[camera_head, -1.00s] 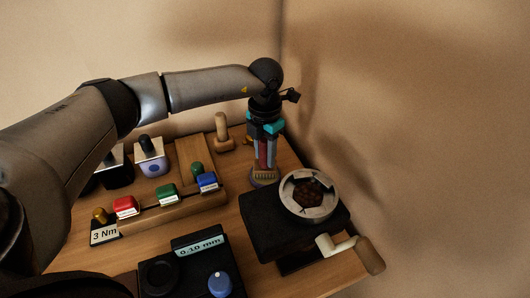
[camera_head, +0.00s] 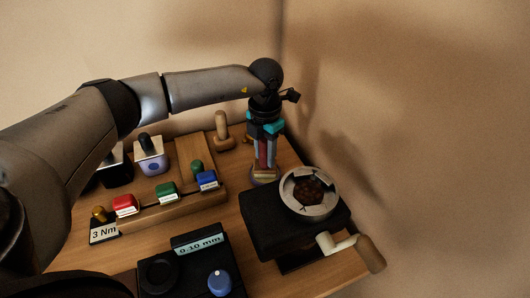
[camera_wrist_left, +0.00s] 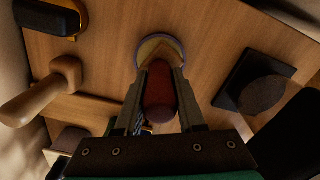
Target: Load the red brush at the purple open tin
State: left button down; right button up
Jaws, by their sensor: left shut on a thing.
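My left gripper (camera_head: 265,160) points straight down at the back of the bench and is shut on the red brush (camera_head: 263,153). The brush's red handle (camera_wrist_left: 160,92) shows between the fingers in the left wrist view. The brush is upright, its pale bristle end at the purple open tin (camera_head: 264,180). In the left wrist view the tin's round purple rim (camera_wrist_left: 142,50) shows just past the fingertips, with a yellowish inside. The fingers and brush hide part of the tin, so I cannot tell how deep the bristles sit. My right gripper is not in view.
A black crank device (camera_head: 270,228) with a round metal top stands close in front of the tin. A wooden rack (camera_head: 180,207) with red, green and blue blocks is to the left. A wooden peg (camera_head: 221,130) stands behind. A "0.10 mm" gauge (camera_head: 200,243) is in front.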

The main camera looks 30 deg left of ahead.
aim_at(265, 139)
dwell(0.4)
pick_arm(q)
jog(key=shift+r+p, duration=2.3)
jog(key=shift+r, duration=0.7)
